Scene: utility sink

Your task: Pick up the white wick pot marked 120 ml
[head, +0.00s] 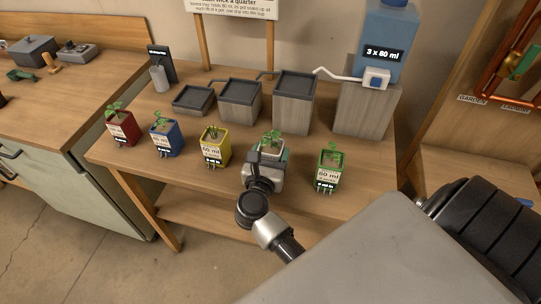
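A pale pot (283,152) with a green seedling stands in the row on the wooden bench, between the yellow pot (215,147) and the green pot (331,167). It looks white, but my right gripper hides most of it and its label, so I cannot read 120 ml. My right gripper (265,158) is at the front of this pot, reaching in from below. Its fingers overlap the pot in the picture; whether they are closed on it is hidden. My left gripper is not in view.
A red pot (121,127) and a blue pot (165,136) stand farther left. Behind are grey lidded boxes (240,101) and a blue tank (386,40) marked 3 x 80 ml on a grey block (364,112). The bench's front edge is close to the pots.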

